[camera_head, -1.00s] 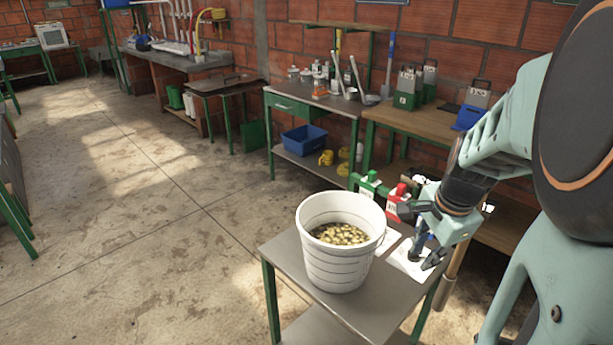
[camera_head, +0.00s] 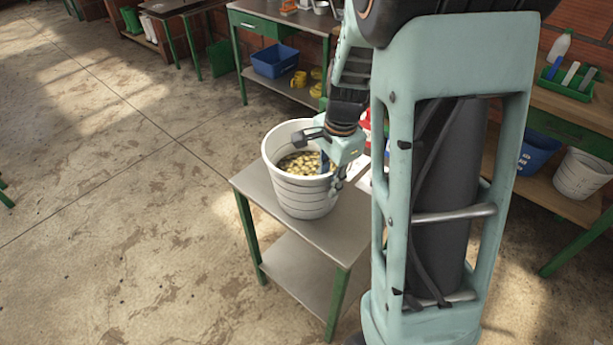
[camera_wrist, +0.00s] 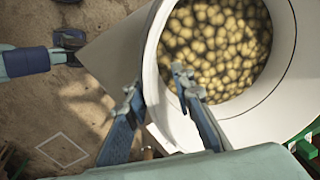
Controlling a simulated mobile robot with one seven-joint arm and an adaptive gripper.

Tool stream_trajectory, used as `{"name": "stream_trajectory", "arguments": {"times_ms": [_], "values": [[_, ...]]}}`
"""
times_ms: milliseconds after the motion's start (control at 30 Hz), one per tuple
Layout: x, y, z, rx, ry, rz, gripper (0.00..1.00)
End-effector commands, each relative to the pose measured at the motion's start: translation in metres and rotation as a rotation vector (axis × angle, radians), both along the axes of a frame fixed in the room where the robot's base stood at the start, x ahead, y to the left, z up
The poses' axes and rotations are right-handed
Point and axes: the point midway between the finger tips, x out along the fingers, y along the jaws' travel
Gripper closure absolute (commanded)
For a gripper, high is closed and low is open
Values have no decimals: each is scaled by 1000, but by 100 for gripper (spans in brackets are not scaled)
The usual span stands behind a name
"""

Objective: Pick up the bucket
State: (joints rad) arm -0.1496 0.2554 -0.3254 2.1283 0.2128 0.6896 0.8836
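The white bucket (camera_head: 300,202) stands upright on a small metal table (camera_head: 345,232) and holds yellowish beans (camera_head: 300,164) in dark liquid. It also shows in the wrist view (camera_wrist: 284,70). My gripper (camera_head: 330,172) is at the right side of its rim in the head view. In the wrist view my gripper (camera_wrist: 158,84) has its fingers apart, one outside the bucket wall and the other inside over the beans. The wall passes between them. I see a gap beside the inner finger; whether the outer finger touches is unclear.
A workbench stands behind with a blue bin (camera_head: 275,61) and yellow cups (camera_head: 298,79) on its lower shelf. At right, a wooden bench holds a green tray (camera_head: 568,82), with another white bucket (camera_head: 580,174) below. The floor left of the small table is clear.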

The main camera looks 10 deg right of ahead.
Motion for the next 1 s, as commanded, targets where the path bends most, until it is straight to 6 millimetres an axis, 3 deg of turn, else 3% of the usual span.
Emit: {"name": "stream_trajectory", "arguments": {"times_ms": [200, 333, 600, 800, 1000], "values": [[1, -2, -34, -1, 4, 0, 78], [3, -2, -47, -1, 2, -1, 78], [4, -2, -48, -1, 0, 0, 78], [4, -2, -48, -1, 0, 0, 99], [4, -2, -48, -1, 0, 0, 100]]}}
